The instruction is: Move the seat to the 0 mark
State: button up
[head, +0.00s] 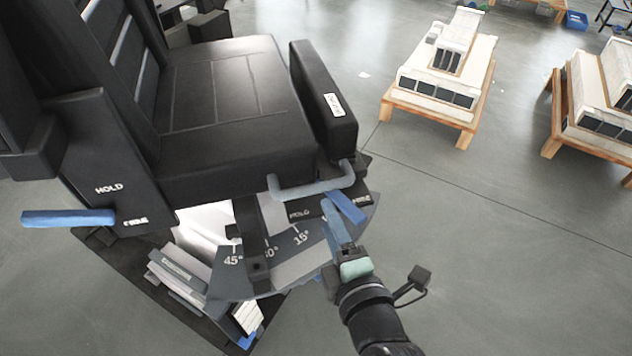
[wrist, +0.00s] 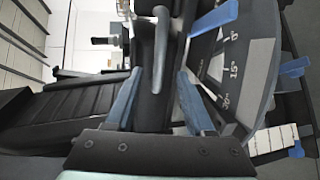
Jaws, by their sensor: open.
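The black seat (head: 215,95) is in the upper left of the head view. A grey bar handle (head: 311,188) sticks out at its front right corner. Below is a grey scale plate (head: 285,265) marked 45°, 30° (partly hidden) and 15°; in the wrist view the plate (wrist: 262,52) shows 0°, 15° and 30°. A blue lever (head: 345,207) lies beside the handle near the HOLD lettering. My gripper (head: 329,208) is open just below the handle. In the wrist view the handle (wrist: 160,45) appears between my fingers (wrist: 157,78); contact cannot be told.
A black side panel (head: 105,165) marked HOLD and FREE carries another blue lever (head: 68,218) at left. A lower shelf (head: 150,290) holds boxes. Two pale models on wooden stands (head: 438,80) (head: 595,100) stand at the right. The grey floor (head: 510,240) between is clear.

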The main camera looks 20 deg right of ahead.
aim_at(317, 192)
jog(key=x, duration=0.9)
jog(key=shift+w, duration=0.4)
grip_shut()
dwell(0.9)
